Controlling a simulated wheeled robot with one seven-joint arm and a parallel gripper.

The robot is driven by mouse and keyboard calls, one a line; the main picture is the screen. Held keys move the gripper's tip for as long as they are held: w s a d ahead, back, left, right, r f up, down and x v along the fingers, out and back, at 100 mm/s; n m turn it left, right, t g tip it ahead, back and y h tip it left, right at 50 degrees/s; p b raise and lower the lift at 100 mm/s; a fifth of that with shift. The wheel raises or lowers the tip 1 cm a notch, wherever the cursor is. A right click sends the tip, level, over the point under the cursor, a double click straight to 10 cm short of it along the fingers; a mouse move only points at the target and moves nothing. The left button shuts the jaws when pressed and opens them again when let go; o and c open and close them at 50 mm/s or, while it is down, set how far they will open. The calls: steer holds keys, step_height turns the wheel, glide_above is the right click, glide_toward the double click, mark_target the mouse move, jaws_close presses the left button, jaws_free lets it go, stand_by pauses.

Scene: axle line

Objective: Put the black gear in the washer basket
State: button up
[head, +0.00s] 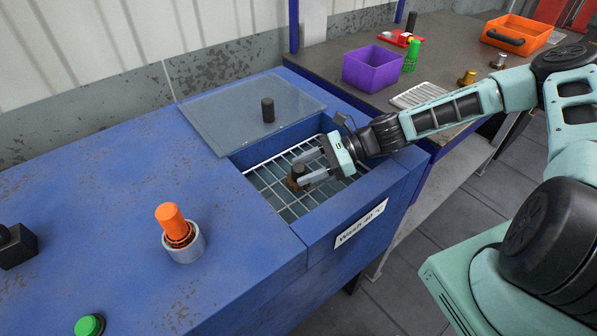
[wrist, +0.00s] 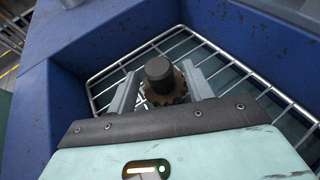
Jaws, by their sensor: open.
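The black gear (wrist: 159,72) has a dark cylindrical top and a brownish toothed ring below it. It stands upright on the wires of the washer basket (head: 258,181), inside the opening of the blue washer. It also shows in the head view (head: 297,172). My gripper (head: 312,167) reaches down into the opening. Its two fingers are open, one on each side of the gear, as the wrist view shows (wrist: 163,90). I cannot tell whether either finger touches the gear. The gear's lower part is partly hidden by my gripper in the wrist view.
A grey lid panel (head: 225,115) with a dark knob (head: 267,110) lies behind the opening. Blue walls surround the basket. An orange-topped part (head: 172,222) in a grey ring and a green button (head: 89,325) are at the left. A bench holds a purple bin (head: 372,70) and an orange tray (head: 515,36).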

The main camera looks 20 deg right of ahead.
steer(key=v, duration=0.5)
steer(key=shift+d+b, duration=0.1)
steer(key=shift+b, duration=0.2)
steer(key=shift+r, duration=0.1)
